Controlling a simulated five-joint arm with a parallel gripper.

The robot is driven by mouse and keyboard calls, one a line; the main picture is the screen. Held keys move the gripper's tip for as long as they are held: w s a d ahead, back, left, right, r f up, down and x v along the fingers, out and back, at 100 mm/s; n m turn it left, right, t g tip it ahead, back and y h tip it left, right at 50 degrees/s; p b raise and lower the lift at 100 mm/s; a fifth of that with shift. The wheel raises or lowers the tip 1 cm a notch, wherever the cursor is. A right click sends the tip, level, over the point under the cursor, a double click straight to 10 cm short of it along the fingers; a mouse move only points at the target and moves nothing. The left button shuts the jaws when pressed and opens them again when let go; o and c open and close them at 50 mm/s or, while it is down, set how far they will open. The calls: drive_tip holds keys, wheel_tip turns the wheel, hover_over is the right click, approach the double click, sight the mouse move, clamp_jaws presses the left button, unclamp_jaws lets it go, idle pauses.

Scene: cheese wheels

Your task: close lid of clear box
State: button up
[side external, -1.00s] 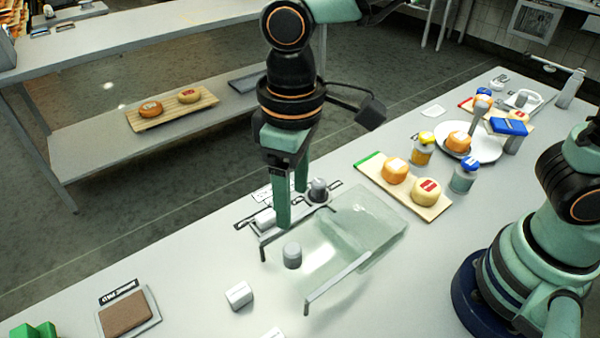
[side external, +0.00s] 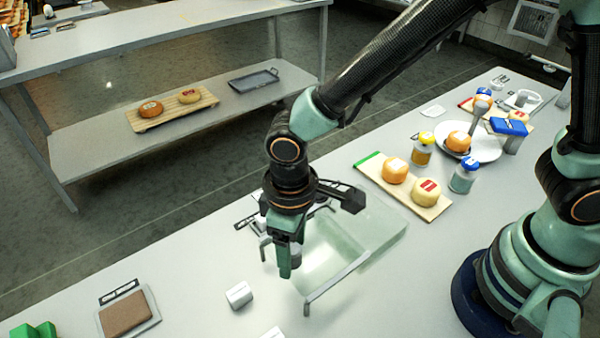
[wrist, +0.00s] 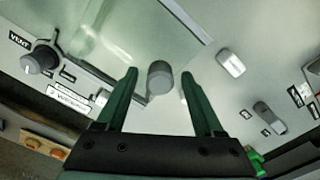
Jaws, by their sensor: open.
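The clear box (side external: 383,236) sits on the white counter in the side view, with see-through walls and a grey bar (side external: 338,278) along its near side. Its clear panel (wrist: 120,28) also shows at the top of the wrist view. I cannot tell how far the lid is tilted. My gripper (side external: 286,272) points down at the box's left side. In the wrist view my gripper (wrist: 158,73) is open, with a grey cylindrical knob (wrist: 160,80) between and slightly beyond its fingertips. In the side view the gripper hides this knob.
A small white block (side external: 239,294) lies left of the box. A brown pad on a tray (side external: 128,312) is at the front left. A board with cheese wheels (side external: 438,207) and jars (side external: 463,178) stand behind the box. A dark vent knob (wrist: 40,60) shows in the wrist view.

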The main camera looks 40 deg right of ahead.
clamp_jaws()
idle(1.5)
